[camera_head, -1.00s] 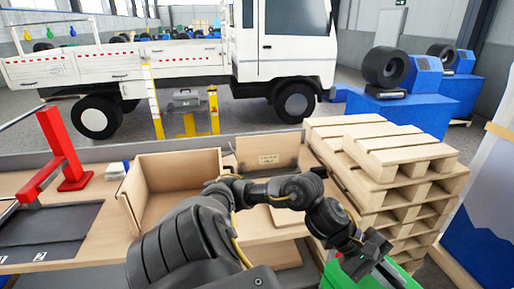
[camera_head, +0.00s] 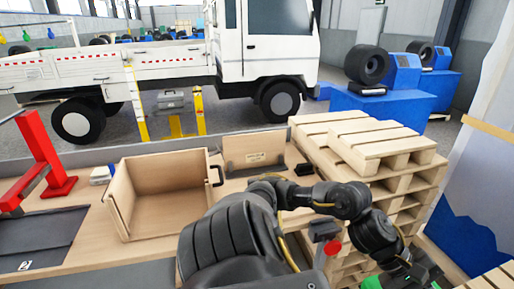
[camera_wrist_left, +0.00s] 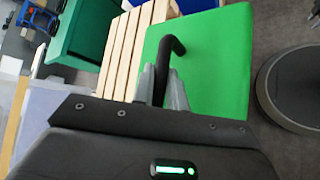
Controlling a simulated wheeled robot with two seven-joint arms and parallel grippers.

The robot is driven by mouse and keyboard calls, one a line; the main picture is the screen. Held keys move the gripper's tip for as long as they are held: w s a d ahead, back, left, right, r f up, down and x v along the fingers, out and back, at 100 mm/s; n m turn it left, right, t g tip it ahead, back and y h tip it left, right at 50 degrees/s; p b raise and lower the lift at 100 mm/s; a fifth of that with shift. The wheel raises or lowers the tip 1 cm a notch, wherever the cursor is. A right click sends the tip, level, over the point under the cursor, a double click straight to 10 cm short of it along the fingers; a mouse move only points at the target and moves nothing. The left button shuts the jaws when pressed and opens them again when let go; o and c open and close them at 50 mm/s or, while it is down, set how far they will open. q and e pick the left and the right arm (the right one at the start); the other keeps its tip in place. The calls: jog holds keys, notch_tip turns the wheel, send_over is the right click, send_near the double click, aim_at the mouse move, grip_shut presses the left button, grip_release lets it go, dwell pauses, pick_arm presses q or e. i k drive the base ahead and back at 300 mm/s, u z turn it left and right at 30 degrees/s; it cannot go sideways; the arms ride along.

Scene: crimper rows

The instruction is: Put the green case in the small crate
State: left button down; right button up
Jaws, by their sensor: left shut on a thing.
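The green case (camera_wrist_left: 205,70) fills the middle of the left wrist view, with a black bent handle (camera_wrist_left: 172,50) on it. My left gripper (camera_wrist_left: 164,85) is shut on this handle. In the head view the left gripper (camera_head: 402,274) is at the bottom right, beyond the table, with bits of the green case (camera_head: 372,284) around it. Two wooden crates stand on the table: an open one (camera_head: 128,197) at left and a labelled one (camera_head: 255,150) behind my arm, which looks smaller. My arm hides part of the labelled one. The right gripper is out of view.
A stack of wooden pallets (camera_head: 365,145) stands right of the crates, close to my left arm. A red stand (camera_head: 45,160) and a dark mat (camera_head: 40,240) are at the table's left. A red knob (camera_head: 331,248) shows beside my arm.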

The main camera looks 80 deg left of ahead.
aim_at(172, 207)
jog(key=k, duration=1.8)
jog(key=u, duration=1.3)
